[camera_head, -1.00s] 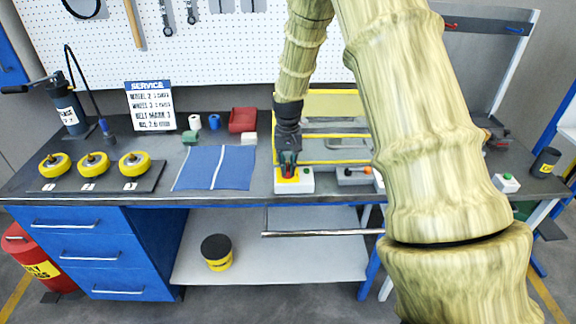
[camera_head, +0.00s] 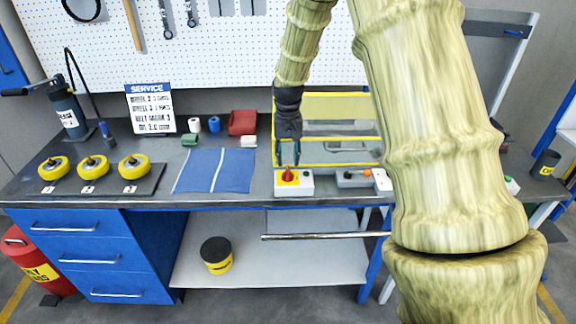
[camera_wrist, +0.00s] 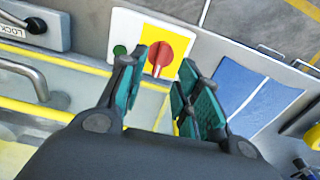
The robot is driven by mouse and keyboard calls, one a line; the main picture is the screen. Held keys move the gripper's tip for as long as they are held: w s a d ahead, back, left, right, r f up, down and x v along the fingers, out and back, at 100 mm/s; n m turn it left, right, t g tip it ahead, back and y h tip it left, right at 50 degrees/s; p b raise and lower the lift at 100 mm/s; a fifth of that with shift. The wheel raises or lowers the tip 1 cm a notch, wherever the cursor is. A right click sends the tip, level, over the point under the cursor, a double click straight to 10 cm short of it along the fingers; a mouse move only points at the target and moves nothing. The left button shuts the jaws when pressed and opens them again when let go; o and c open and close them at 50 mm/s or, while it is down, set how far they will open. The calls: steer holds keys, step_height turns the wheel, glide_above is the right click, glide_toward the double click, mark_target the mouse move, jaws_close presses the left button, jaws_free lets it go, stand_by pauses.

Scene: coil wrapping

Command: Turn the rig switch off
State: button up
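The rig switch is a red rotary knob (camera_head: 288,174) on a yellow plate, on a white box (camera_head: 306,188) at the bench's front edge. A green button sits on the same box. In the wrist view the red knob (camera_wrist: 164,52) carries a pale line running roughly up and down the picture. I cannot tell which position is off. My gripper (camera_head: 287,158) is just above and behind the knob, apart from it in the head view. In the wrist view my gripper (camera_wrist: 161,72) is open, with its green fingers spread to either side below the knob and nothing between them.
A yellow-framed guard (camera_head: 325,97) stands behind the switch. A grey lockout box (camera_head: 353,178) is right of it, a blue mat (camera_head: 243,178) left. Yellow wheels (camera_head: 133,167) stand on a tray further left. My arm hides the bench's right part.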

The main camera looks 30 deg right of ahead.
mark_target(288, 170)
step_height(288, 170, up, 6)
steer(key=shift+r, duration=0.2)
stand_by(0.6)
